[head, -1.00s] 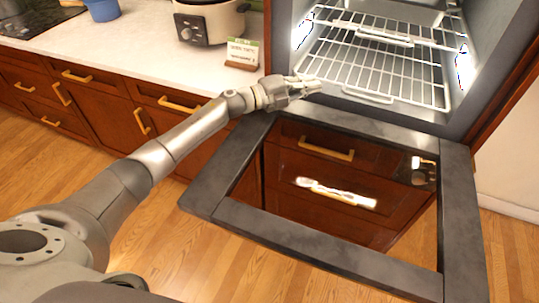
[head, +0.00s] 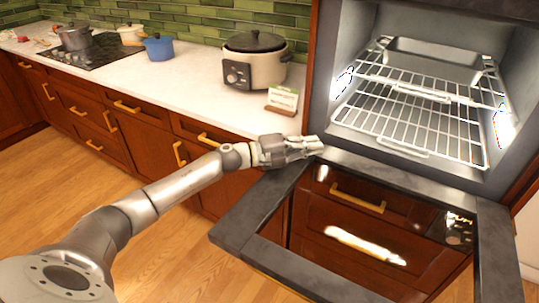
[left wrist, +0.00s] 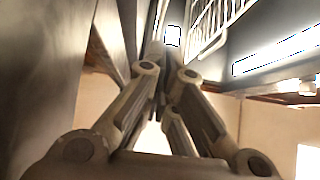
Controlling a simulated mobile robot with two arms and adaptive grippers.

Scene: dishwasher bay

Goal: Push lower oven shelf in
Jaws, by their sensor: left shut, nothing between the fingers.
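The lower oven shelf (head: 408,122) is a white wire rack low in the oven (head: 350,50). Its front edge with a looped handle lies close to the oven opening. An upper wire rack (head: 430,92) sits above it and holds a grey pan (head: 440,60). My left gripper (head: 318,146) is shut and empty at the lower left corner of the oven opening, left of the shelf and apart from its front edge. In the left wrist view the fingers (left wrist: 160,75) are together, with rack wires at upper right. My right gripper is not in view.
The oven door (head: 260,215) is folded down, below and in front of the opening. A counter (head: 190,88) on the left holds a cooker (head: 255,65), a small sign (head: 282,100), a blue pot (head: 158,48) and a stove (head: 95,50).

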